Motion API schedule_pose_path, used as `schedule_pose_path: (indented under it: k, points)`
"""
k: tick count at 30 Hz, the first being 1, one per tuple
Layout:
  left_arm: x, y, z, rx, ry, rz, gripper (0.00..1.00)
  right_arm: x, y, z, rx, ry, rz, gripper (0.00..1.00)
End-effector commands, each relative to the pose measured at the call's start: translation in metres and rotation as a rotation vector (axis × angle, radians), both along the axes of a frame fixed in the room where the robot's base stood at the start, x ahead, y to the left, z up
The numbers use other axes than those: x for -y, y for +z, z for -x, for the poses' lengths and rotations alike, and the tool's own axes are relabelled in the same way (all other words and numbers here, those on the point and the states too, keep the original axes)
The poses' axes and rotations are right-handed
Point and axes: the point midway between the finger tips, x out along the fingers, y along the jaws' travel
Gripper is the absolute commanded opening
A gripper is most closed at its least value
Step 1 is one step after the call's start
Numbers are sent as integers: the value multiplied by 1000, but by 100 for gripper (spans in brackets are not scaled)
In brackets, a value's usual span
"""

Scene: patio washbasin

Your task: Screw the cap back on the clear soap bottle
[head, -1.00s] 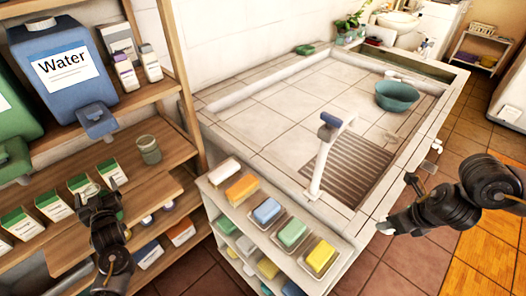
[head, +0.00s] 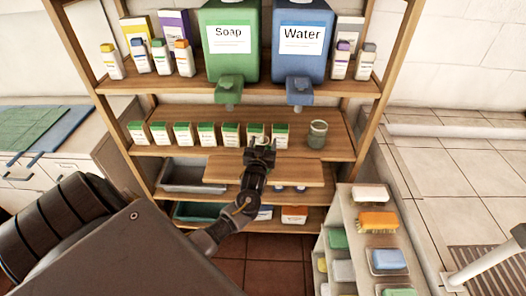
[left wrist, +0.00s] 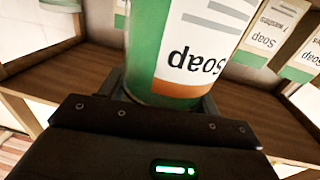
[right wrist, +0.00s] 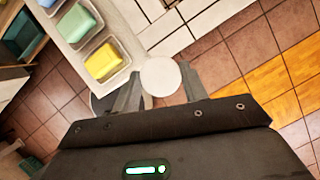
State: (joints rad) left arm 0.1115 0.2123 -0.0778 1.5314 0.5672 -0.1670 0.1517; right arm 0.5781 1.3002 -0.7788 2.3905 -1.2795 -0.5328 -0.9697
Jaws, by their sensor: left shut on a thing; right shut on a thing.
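The soap bottle (left wrist: 185,45) has a rounded body with a white label reading "Soap" and a green area beside it. In the left wrist view it stands between the fingers of my left gripper (left wrist: 165,95), which is shut on it. In the head view my left gripper (head: 260,150) is at the front of the middle shelf, in the row of green-topped soap cartons (head: 205,133). The bottle's mouth cannot be made out. My right gripper (right wrist: 160,85) is shut on a round white cap (right wrist: 161,76); it shows only in the right wrist view, away from the shelf.
A green Soap tank (head: 230,50) and a blue Water tank (head: 303,50) with spouts stand on the shelf above. A greenish jar (head: 317,134) stands right of the cartons. A rack of coloured soap bars (head: 378,222) is at the right.

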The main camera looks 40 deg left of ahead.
Motion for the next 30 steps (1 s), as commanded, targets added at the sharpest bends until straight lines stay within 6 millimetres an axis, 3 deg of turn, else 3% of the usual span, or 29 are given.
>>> schedule_pose_path:
  k: [7,21,30]
  points:
    - [0,11,-1,6,1,0,0,0,-2,0,0,0,0,23]
    - [-1,89,-1,6,1,-1,0,0,-12,0,0,0,0,23]
    - [0,102,-1,3,1,-2,0,0,-13,0,0,0,0,23]
